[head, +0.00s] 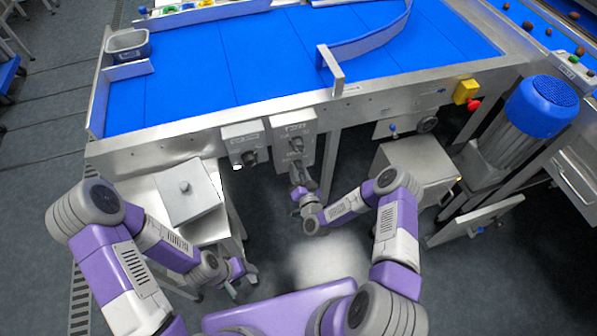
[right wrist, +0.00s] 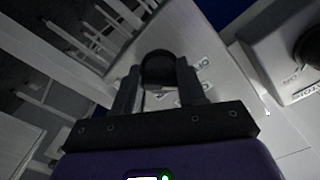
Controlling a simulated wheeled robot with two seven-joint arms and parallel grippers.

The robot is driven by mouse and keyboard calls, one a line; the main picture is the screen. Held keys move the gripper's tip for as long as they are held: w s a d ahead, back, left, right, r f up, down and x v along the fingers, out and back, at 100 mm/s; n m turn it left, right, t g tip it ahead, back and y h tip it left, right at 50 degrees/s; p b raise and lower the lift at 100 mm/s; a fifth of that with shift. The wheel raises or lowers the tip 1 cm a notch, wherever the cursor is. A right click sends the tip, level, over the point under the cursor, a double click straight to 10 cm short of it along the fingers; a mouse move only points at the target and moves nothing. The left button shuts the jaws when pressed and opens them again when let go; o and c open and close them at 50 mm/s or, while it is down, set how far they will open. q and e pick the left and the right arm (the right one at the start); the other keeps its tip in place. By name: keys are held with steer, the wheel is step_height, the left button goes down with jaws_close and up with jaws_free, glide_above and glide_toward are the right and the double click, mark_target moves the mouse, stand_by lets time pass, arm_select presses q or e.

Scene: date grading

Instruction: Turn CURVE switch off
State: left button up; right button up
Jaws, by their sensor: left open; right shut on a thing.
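Two grey switch boxes hang on the table's front rail in the head view, a smaller left one (head: 241,135) and a taller right one (head: 306,128). My right gripper (head: 297,168) reaches up to the right box. In the right wrist view its fingers are shut on a dark rotary switch knob (right wrist: 158,66) on a pale box face (right wrist: 215,95). An OFF marking shows beside it; the name CURVE is not legible in either view. My left gripper (head: 238,275) is open and low at the left, away from the switches.
A blue conveyor table (head: 190,85) with a curved guide (head: 370,42) lies above the boxes. A yellow and red stop button (head: 467,92) and a blue motor (head: 540,105) are at the right. A grey lidded box (head: 190,195) stands near my left arm.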

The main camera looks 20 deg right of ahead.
stand_by(0.4)
steer(key=o, duration=1)
steer(key=shift+o, duration=0.2)
steer(key=shift+s, duration=0.1)
steer(key=s+p, duration=0.2)
steer(key=s, duration=0.5)
steer(key=shift+s+d, duration=0.15)
steer(key=shift+s, duration=0.1)
